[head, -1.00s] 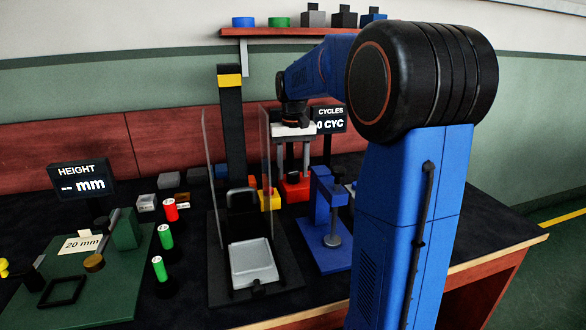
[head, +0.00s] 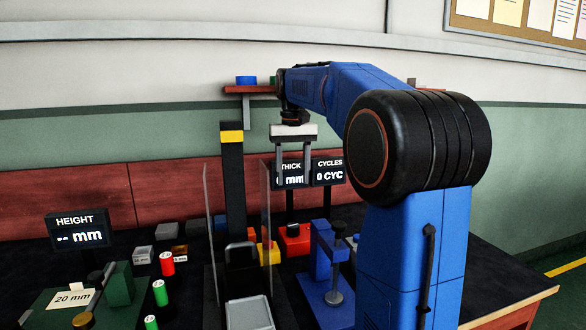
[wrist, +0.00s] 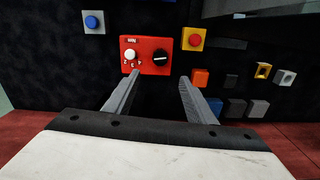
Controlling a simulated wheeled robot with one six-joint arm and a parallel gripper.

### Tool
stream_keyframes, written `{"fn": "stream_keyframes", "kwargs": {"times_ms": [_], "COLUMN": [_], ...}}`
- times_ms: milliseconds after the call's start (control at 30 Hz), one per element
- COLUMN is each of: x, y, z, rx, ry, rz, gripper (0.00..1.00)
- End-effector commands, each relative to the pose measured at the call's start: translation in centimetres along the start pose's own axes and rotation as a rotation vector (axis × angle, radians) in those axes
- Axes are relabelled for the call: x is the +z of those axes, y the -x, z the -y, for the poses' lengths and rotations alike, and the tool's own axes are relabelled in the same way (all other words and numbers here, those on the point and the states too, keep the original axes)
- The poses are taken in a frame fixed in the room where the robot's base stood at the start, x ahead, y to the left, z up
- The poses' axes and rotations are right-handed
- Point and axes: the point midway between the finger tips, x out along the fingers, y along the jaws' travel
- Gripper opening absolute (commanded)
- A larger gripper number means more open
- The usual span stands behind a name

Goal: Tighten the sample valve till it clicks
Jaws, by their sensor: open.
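No part in view is marked as a sample valve, so I cannot tell which one it is. A red box (head: 294,241) stands on the dark bench, and shows in the wrist view (wrist: 146,44) with a white knob (wrist: 130,55) and a round black knob (wrist: 162,59) on its face. The black knob has a light line across it. My gripper (head: 292,181) points down, well above the red box. Its fingers (wrist: 160,79) are apart, with nothing between them, in the wrist view.
A blue clamp stand (head: 325,262) is right of the red box. A clear-walled rig with a black column (head: 232,180) stands left. THICK (head: 290,175) and CYCLES (head: 329,172) displays are behind the gripper.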

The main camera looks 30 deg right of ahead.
Motion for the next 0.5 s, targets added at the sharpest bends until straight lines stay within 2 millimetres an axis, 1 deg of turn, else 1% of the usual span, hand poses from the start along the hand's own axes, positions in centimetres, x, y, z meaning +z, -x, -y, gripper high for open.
{"fn": "stream_keyframes", "kwargs": {"times_ms": [33,200,500], "x": [-0.1,0.0,0.0], "y": [0.6,1.8,2.0], "z": [0.0,0.0,0.0], "rx": [0.000,0.000,0.000], "ry": [0.000,0.000,0.000], "rz": [-0.002,-0.001,0.000], "gripper": [0.50,0.50,0.50]}}
